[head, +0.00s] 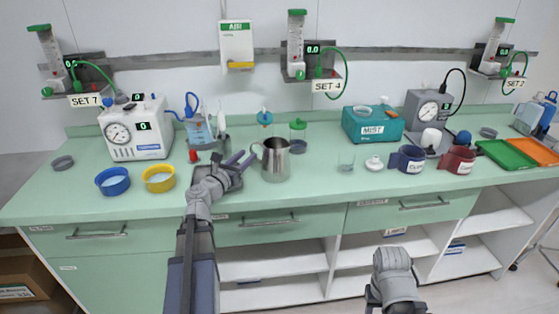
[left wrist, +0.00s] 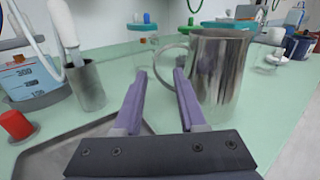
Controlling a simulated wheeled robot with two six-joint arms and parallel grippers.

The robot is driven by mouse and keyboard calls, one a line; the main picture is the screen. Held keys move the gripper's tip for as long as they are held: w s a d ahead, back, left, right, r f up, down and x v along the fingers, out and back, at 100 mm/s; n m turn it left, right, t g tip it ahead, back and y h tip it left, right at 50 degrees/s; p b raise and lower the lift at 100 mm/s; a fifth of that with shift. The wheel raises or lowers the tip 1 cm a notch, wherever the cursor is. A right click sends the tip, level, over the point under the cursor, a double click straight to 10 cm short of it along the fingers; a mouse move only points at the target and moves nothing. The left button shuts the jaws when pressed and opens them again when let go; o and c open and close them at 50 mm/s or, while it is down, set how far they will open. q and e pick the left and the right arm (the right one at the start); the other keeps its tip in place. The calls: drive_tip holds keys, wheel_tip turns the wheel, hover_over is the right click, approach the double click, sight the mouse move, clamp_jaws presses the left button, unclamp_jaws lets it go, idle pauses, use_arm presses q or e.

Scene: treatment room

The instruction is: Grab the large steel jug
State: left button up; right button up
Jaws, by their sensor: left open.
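The large steel jug (head: 277,161) stands upright on the green counter, with its handle on its left side. It fills the right middle of the left wrist view (left wrist: 222,80). My left gripper (head: 248,158) is open beside the jug, on the handle side. In the left wrist view its two purple fingers (left wrist: 160,76) point forward, and the jug's handle shows in the gap between the fingertips. I cannot tell if the handle lies between them or just beyond. Part of my right arm shows at the bottom right; its gripper fingers do not show.
A steel tray (left wrist: 50,155) lies under my left gripper, with a steel cup (left wrist: 87,88) and a red-capped bottle (left wrist: 15,124) near. A yellow bowl (head: 158,179) stands left, a glass beaker (head: 346,162) right of the jug. Green-capped jars (head: 298,135) stand behind.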

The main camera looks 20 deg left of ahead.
use_arm(q)
drive_tip(key=shift+w+a+r+n, duration=0.15)
drive_tip(key=shift+w+a+n, duration=0.2)
drive_tip(key=shift+w, duration=0.15)
drive_tip(key=shift+w+d+f, duration=0.1)
drive_tip(key=shift+w, duration=1.8)
drive_tip(key=shift+w+f, duration=0.1)
drive_tip(key=shift+w, duration=1.8)
drive_tip(key=shift+s, duration=0.1)
clamp_jaws()
drive_tip(key=shift+y, duration=0.3)
